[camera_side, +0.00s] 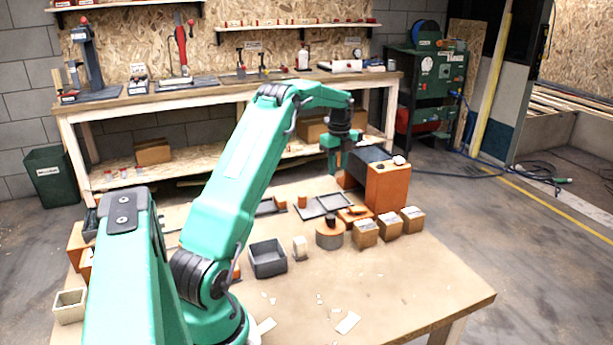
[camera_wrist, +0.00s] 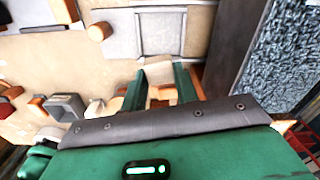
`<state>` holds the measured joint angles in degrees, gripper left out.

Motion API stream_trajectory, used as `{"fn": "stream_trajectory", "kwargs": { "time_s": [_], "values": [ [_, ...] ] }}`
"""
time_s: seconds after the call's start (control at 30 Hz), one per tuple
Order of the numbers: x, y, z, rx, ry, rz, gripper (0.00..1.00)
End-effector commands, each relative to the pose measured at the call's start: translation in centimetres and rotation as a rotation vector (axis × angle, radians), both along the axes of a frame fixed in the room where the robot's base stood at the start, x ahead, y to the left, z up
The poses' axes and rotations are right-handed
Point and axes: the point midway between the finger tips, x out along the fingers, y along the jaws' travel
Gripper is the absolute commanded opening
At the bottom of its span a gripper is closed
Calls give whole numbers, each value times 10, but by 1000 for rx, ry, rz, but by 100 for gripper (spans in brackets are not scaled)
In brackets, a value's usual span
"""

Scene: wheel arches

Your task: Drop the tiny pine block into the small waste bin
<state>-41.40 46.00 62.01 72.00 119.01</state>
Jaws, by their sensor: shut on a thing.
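My gripper (camera_side: 335,160) is raised over the far part of the table, just left of a tall orange box with a dark top. In the wrist view my green fingers (camera_wrist: 163,82) stand a little apart, with a small pale wood-coloured piece (camera_wrist: 163,94) between them. It looks like the pine block, partly hidden by the gripper body. In the side view I cannot make the block out at the fingers. A small grey open-topped bin (camera_side: 268,260) stands on the table nearer the camera, well away from my gripper. It also seems to show at left in the wrist view (camera_wrist: 66,106).
The tall orange box (camera_side: 388,187) stands close beside my gripper. Several small cartons (camera_side: 388,226) and a round wooden piece (camera_side: 329,236) stand in front of it. A flat grey tray (camera_side: 322,206) lies behind. The table's front right is mostly clear, with pale scraps.

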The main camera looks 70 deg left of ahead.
Motion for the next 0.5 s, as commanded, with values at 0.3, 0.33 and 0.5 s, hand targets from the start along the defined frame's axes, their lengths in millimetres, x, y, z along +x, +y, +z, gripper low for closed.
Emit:
{"fn": "stream_trajectory", "kwargs": {
  "time_s": [0.3,0.33,0.5],
  "values": [
    [-36,-16,26,1,-2,2,9],
    [-40,-18,29,1,-2,2,9],
    [-67,-33,42,1,-2,1,9]
  ]
}}
